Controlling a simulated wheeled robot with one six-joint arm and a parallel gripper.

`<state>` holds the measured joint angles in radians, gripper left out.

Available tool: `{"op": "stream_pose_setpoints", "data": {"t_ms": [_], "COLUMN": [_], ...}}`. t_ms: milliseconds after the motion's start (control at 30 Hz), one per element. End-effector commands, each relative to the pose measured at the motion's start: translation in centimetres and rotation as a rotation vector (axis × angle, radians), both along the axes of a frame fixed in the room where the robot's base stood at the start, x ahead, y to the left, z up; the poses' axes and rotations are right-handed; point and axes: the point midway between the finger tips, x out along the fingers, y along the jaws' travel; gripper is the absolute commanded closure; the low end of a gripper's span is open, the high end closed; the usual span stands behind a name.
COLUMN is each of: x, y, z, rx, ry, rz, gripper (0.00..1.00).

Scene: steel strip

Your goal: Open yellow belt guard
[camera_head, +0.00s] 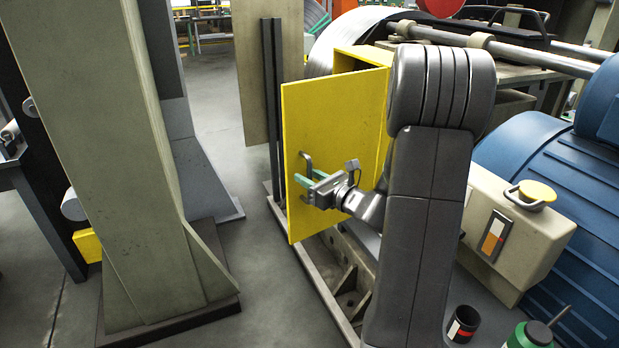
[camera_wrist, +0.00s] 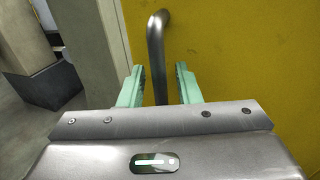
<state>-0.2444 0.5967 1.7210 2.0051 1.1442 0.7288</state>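The yellow belt guard (camera_head: 335,125) is a tall flat door panel in the middle of the head view. It stands at an angle to the yellow box frame (camera_head: 372,54) behind it, with an opening visible at the top, so it looks ajar. A dark metal bar handle (camera_head: 306,161) is on its face near the left edge. My gripper (camera_head: 309,177) is at this handle. In the wrist view the handle (camera_wrist: 157,55) stands between the two green fingers of my gripper (camera_wrist: 159,84), with gaps on both sides. The guard's yellow face (camera_wrist: 235,60) fills the right side there.
A thick beige column (camera_head: 110,140) stands at the left, with open grey floor (camera_head: 245,270) between it and the guard. A blue motor (camera_head: 560,190) and a beige box with a yellow knob (camera_head: 537,192) are at the right. A green bottle (camera_head: 530,335) and dark cup (camera_head: 463,325) are at bottom right.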

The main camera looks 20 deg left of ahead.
Motion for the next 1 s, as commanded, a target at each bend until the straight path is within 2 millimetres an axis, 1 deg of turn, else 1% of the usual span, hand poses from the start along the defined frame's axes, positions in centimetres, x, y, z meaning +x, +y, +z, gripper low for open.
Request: {"op": "stream_pose_setpoints", "data": {"t_ms": [33,100,167,367,600,833,867,900,933,1000], "x": [0.0,0.0,0.0,0.0,-0.7,-0.7,-0.7,-0.7,-0.7,-0.7], "y": [0.0,0.0,0.0,-0.1,-2.0,-2.0,-2.0,-2.0,-2.0,-2.0], "z": [0.0,0.0,0.0,0.0,0.0,0.0,0.0,0.0,0.0,0.0], "rx": [0.0,0.0,0.0,0.0,0.0,0.0,0.001,0.0,0.0,0.0], "ry": [0.0,0.0,0.0,0.0,-0.001,-0.001,-0.001,-0.001,-0.001,-0.001], "rz": [0.0,0.0,0.0,0.0,-0.001,0.0,0.0,0.0,0.0,0.0], "gripper": [0.76,0.89,1.0,1.0,1.0,1.0,0.82,0.74,0.7,0.7]}}
